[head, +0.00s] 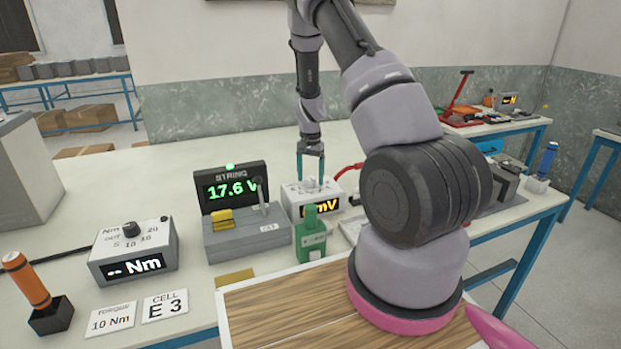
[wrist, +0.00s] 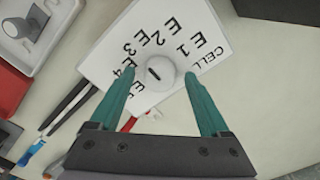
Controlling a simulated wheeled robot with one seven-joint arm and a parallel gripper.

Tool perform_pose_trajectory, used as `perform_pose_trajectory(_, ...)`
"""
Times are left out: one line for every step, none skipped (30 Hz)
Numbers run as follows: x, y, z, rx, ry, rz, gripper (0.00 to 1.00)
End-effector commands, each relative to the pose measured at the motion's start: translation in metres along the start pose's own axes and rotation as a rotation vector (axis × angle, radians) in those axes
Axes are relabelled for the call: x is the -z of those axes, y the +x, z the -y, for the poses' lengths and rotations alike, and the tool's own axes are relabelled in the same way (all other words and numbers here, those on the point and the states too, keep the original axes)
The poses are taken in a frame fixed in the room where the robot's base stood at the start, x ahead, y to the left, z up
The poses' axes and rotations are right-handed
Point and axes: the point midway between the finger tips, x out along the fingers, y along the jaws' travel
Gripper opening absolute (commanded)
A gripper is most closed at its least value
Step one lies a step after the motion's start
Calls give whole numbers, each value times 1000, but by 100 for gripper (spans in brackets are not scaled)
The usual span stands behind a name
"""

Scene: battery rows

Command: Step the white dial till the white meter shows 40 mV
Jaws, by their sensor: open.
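The white meter (head: 296,206) is a small box on the bench, with an orange display on its front ending in "mV". The green object in front hides part of the display, and I cannot read the figure. In the wrist view its white top (wrist: 105,50) carries the labels CELL, E1, E2, E3 and E4. The round white dial (wrist: 162,72) with a short black mark sits by the labels; I cannot tell which label the mark points to. My gripper (head: 311,172) is open over the box, its teal fingers on either side of the dial, with visible gaps.
A green object (head: 310,238) stands close before the meter. A grey STRING box (head: 245,240) reading 17.6 V stands left, with a Nm box (head: 133,255) beyond it. A CELL E 3 card (head: 165,306) lies at front left.

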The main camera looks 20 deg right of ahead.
Motion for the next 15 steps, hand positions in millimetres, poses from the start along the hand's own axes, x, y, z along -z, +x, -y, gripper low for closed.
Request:
perform_pose_trajectory(0, -8, 1, 2, 0, -2, 80)
perform_pose_trajectory(0, -12, 1, 2, 0, -2, 80)
perform_pose_trajectory(0, -20, 1, 3, -1, -4, 80)
perform_pose_trajectory(0, -26, 1, 3, -1, -3, 80)
perform_pose_trajectory(0, -32, 2, 4, -1, -3, 80)
perform_pose_trajectory(0, -41, 2, 4, -2, -4, 80)
perform_pose_trajectory(0, -48, 1, 3, -1, -3, 80)
perform_pose_trajectory(1, -54, 1, 4, -1, -4, 80)
perform_pose_trajectory(1, -62, 1, 3, 0, -3, 80)
perform_pose_trajectory(1, -67, 1, 3, -2, -3, 80)
perform_pose_trajectory(0, -73, 1, 3, -1, -2, 80)
perform_pose_trajectory(0, -79, 1, 3, -1, -2, 80)
perform_pose_trajectory(0, -83, 1, 2, -2, -2, 80)
perform_pose_trajectory(0, -87, 1, 2, -2, -1, 80)
perform_pose_trajectory(0, -92, 1, 2, -1, -2, 80)
